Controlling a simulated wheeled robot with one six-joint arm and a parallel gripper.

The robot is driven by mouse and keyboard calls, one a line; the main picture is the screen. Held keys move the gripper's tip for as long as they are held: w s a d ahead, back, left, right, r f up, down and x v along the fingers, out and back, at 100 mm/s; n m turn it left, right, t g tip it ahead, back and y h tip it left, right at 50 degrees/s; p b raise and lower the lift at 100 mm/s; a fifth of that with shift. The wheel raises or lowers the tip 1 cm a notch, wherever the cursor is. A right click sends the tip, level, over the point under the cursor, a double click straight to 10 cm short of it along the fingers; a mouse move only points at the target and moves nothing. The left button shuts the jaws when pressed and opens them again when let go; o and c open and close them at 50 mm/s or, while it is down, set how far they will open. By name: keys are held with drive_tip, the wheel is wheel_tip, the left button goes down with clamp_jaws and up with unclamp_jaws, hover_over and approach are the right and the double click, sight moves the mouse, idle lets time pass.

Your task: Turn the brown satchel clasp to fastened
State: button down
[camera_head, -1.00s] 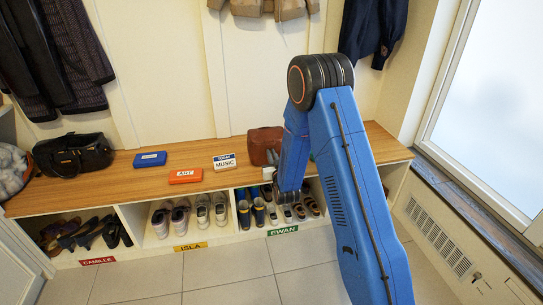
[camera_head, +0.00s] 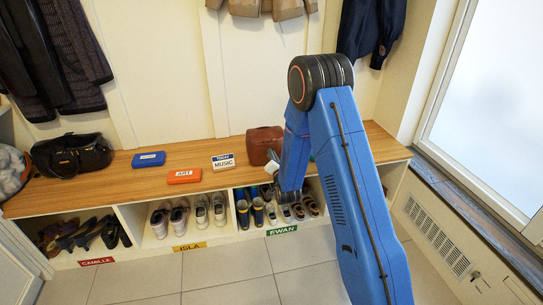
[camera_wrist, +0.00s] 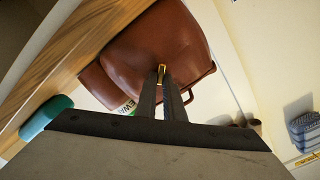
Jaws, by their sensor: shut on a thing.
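The brown satchel (camera_head: 262,144) stands on the wooden bench, partly hidden behind my blue arm in the head view. In the wrist view the satchel (camera_wrist: 155,50) fills the upper middle, with a small brass clasp (camera_wrist: 162,69) on its face. My gripper (camera_wrist: 163,75) has its two dark fingers close together at the clasp, shut on it. In the head view my gripper (camera_head: 270,170) is small, in front of the satchel at the bench's front edge. The exact angle of the clasp is hard to read between the fingertips.
The bench (camera_head: 110,183) also carries a black bag (camera_head: 72,155), a blue case (camera_head: 148,159), an orange ART case (camera_head: 184,176) and a MUSIC box (camera_head: 223,162). A teal thing (camera_wrist: 45,115) lies beside the satchel. Shoe cubbies are below; the floor in front is clear.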

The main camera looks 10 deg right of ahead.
drive_tip(key=m, duration=0.4)
drive_tip(key=shift+d+f+m, duration=0.15)
drive_tip(key=shift+f+m, duration=0.05)
drive_tip(key=shift+m, duration=0.1)
drive_tip(key=m, duration=0.4)
drive_tip(key=shift+f, duration=0.2)
drive_tip(key=shift+m, duration=0.3)
drive_tip(key=c, duration=1.9)
unclamp_jaws()
drive_tip(key=shift+d, duration=0.1)
drive_tip(key=shift+o, duration=0.2)
